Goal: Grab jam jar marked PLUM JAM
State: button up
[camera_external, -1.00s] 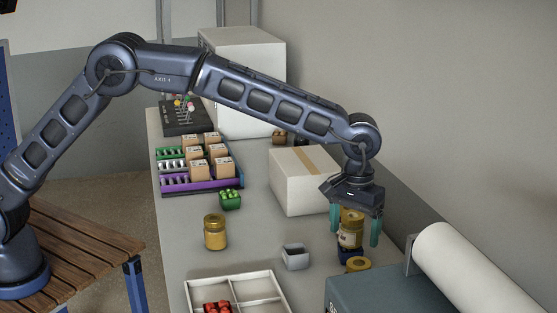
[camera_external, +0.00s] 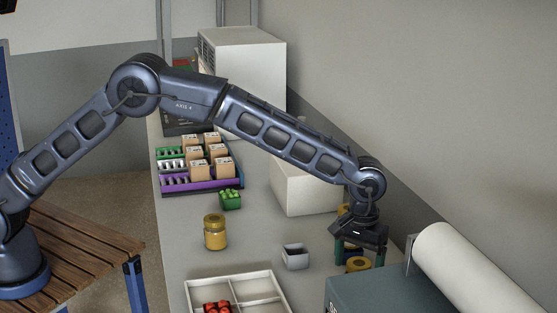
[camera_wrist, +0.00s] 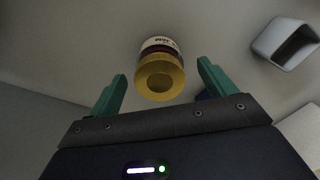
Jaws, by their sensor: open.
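In the wrist view a jar (camera_wrist: 161,76) with a gold lid, dark red-brown contents and a white label sits between my gripper's two fingers, apart from both. The label's print is too small and steeply angled to read. My gripper (camera_external: 359,254) is open and low over the bench's right side, its teal fingers pointing down; it also shows in the wrist view (camera_wrist: 161,70). In the external view my gripper and wrist hide most of what stands there. A gold lid (camera_external: 358,264) shows just in front of the fingers. A gold-lidded amber jar (camera_external: 215,234) stands apart to the left.
A grey open cup (camera_external: 295,257) stands left of my gripper. A white box (camera_external: 305,190) is behind it. A white roll (camera_external: 480,270) on a teal machine (camera_external: 370,296) is close at front right. A divided tray (camera_external: 262,287) is in front. Bench around the amber jar is clear.

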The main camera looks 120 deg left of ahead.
notch_tip(320, 180, down, 4)
jog(key=shift+r, duration=0.1)
jog(key=c, duration=1.3)
jog(key=shift+r, duration=0.1)
